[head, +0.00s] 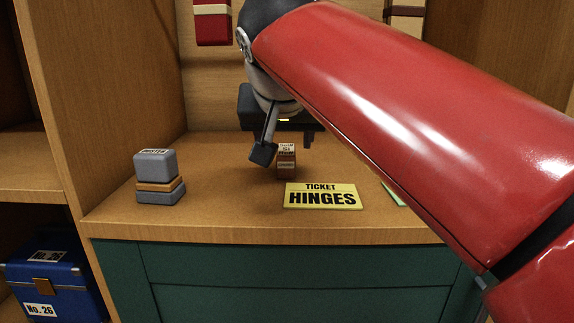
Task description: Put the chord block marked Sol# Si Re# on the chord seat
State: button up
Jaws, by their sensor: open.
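A small brown block (287,161) with white labels stands on the wooden counter in the head view, behind the yellow sign. Its top label has several short lines; the middle one looks like "Si", the others are too small to read surely. My gripper (285,146) is open, with one dark finger to the left of the block and the other to its right and farther back. The fingertips are around the level of the block's top; I cannot tell whether they touch it. I cannot make out a chord seat; my red arm hides the right part of the counter.
A grey and orange stacked item (157,177) stands at the counter's left. A green card (394,194) shows partly beside my arm. A blue case (57,278) sits low at left. The counter between stack and sign is clear.

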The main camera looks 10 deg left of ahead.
aim_at(286, 150)
jog(key=x, duration=0.6)
jog(key=shift+w+f, duration=0.1)
jog(key=shift+w, duration=0.15)
jog(key=shift+c, duration=0.4)
jog(key=c, duration=1.1)
jog(key=shift+r, duration=0.2)
